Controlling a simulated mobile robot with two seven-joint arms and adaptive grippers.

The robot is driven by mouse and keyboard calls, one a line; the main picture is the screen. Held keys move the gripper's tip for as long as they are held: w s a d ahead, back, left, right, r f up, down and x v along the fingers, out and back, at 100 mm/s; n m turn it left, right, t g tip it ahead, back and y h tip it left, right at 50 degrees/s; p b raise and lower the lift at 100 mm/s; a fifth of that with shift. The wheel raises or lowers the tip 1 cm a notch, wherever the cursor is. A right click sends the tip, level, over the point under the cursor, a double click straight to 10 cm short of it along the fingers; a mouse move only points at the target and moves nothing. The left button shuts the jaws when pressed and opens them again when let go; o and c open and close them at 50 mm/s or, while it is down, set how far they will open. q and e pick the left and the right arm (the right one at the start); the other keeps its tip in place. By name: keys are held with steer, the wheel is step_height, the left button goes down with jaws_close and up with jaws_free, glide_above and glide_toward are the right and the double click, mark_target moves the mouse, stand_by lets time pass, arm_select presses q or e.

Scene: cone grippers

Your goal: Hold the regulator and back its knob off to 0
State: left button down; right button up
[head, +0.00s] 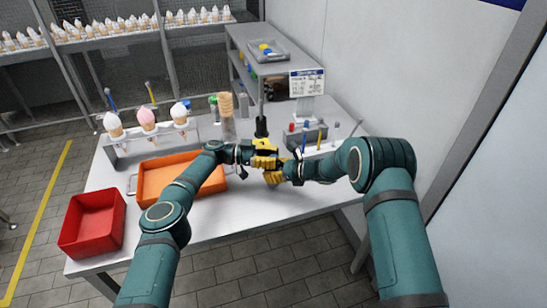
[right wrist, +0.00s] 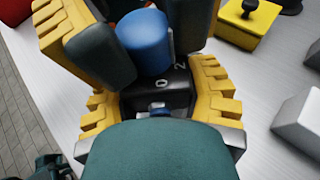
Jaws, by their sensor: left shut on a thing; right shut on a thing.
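The regulator's black body (right wrist: 150,92) shows in the right wrist view, with the marks 0 and 2 beside its blue knob (right wrist: 147,40). My right gripper (right wrist: 143,45) has its dark pads on both sides of the knob and is shut on it. No clear pointer mark on the knob can be made out. In the head view my left gripper (head: 262,160) and my right gripper (head: 276,174) meet over the table's middle. The left one is shut on the regulator, which the yellow fingers mostly hide there.
An orange tray (head: 150,188) and a red bin (head: 91,226) stand on the left of the table (head: 290,203). A rack of cones (head: 146,122) is behind the tray. A yellow box with a black button (right wrist: 250,18) is close by. A small tool holder (head: 306,137) stands at the right.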

arm_select(q)
steer(key=shift+f, duration=0.1)
stand_by(0.5)
steer(key=c, duration=1)
jaws_free()
step_height(320, 180, up, 10)
steer(key=shift+r, duration=0.1)
